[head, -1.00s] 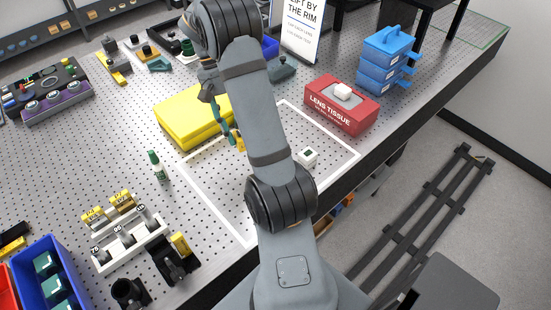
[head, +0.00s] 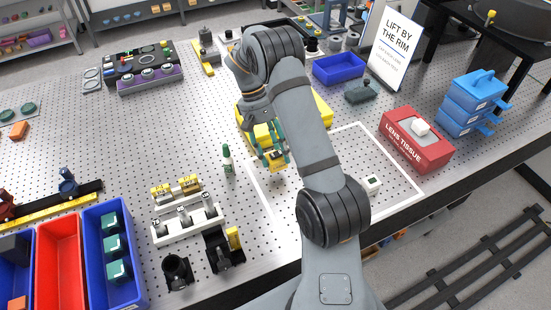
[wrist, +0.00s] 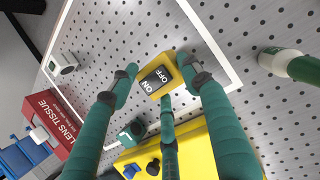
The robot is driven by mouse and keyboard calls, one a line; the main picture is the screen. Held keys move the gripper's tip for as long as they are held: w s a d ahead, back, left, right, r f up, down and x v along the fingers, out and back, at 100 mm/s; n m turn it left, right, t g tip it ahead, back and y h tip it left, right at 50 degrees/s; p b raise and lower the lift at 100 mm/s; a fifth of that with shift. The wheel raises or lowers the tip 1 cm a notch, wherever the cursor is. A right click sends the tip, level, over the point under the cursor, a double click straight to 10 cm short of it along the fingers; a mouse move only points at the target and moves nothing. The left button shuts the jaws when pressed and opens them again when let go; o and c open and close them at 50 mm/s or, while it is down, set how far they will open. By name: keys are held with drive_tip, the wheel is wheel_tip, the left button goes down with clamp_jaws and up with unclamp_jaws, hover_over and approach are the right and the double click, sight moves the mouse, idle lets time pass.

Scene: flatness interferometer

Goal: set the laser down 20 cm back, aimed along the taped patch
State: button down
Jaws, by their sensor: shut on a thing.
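The laser (head: 277,165) is a small yellow block; its dark ON/OFF switch faces up in the wrist view (wrist: 158,79). My gripper (head: 268,158) has green fingers with grey bands and is shut on the laser; the fingers stand at its sides in the wrist view (wrist: 160,72). The taped patch (head: 398,163) is a white tape outline on the perforated table. The laser is near its left end in the head view. I cannot tell whether the laser touches the table. My arm covers part of the patch.
A green-and-white bottle (head: 227,160) stands close left of my gripper. A yellow box (head: 323,112) lies behind it, partly hidden by my arm. A small white block (head: 372,184) sits inside the patch. A red lens tissue box (head: 416,140) stands at the right. Optics mounts (head: 186,222) stand in front left.

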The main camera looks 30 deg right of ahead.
sight(275, 162)
drive_tip(key=shift+f+p, duration=0.5)
drive_tip(key=shift+f, duration=1.35)
drive_tip(key=shift+f, duration=0.15)
drive_tip(key=c, duration=0.8)
unclamp_jaws()
drive_tip(key=shift+c, duration=0.2)
drive_tip(key=v, duration=1.2)
drive_tip(key=shift+b, duration=0.3)
